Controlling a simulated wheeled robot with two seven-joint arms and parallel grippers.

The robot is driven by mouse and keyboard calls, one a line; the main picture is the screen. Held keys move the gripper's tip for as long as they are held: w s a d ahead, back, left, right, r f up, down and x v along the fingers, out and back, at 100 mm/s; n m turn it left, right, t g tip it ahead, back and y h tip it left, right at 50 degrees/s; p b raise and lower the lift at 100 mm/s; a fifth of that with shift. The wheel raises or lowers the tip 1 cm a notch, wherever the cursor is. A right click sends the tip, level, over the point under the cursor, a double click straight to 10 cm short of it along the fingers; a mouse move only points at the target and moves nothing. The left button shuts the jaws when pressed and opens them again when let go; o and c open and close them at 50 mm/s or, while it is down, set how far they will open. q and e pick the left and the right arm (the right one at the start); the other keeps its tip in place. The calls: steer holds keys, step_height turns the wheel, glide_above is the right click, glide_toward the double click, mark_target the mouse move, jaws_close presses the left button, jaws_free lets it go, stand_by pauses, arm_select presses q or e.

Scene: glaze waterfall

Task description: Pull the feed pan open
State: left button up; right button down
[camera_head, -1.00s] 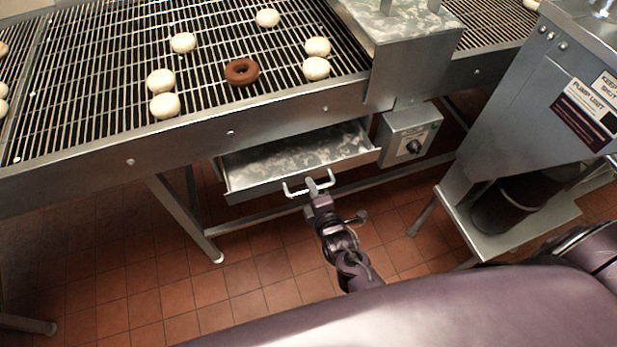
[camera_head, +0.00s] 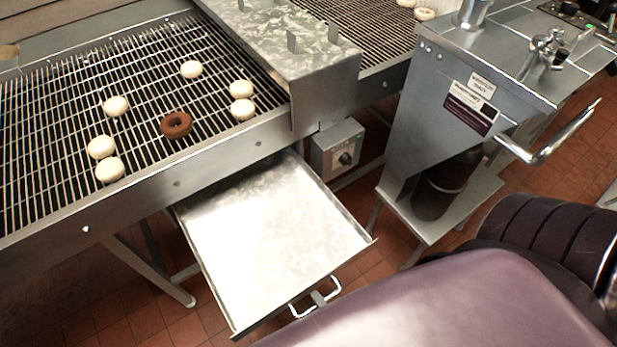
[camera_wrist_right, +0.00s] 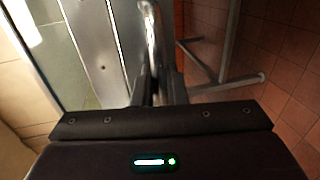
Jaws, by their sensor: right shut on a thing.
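The feed pan (camera_head: 270,225) is a shallow metal tray, drawn well out from under the wire conveyor and looking empty. Its front handle (camera_head: 332,285) is a pale bar, partly hidden by my purple body. My right gripper (camera_head: 318,298) is at the middle of the handle, with only its tip showing there. In the right wrist view, the fingers of my right gripper (camera_wrist_right: 160,88) are shut on the handle (camera_wrist_right: 150,25). My left gripper is in neither view.
The wire conveyor (camera_head: 60,140) carries several pale dough rings and a brown doughnut (camera_head: 176,125). A control box (camera_head: 338,148) hangs right of the pan. A steel pump unit (camera_head: 445,110) stands at the right, with a dark canister (camera_head: 440,190) below. Tiled floor shows around the pan.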

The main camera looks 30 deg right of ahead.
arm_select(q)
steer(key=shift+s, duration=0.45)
arm_select(e)
steer(key=shift+s, duration=0.75)
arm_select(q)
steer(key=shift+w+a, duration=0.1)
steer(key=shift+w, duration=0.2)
arm_select(e)
steer(key=c, duration=1.5)
jaws_free()
steer(key=shift+c, duration=0.2)
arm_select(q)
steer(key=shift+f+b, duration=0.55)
arm_select(e)
steer(key=v, duration=0.7)
steer(key=shift+s, duration=0.35)
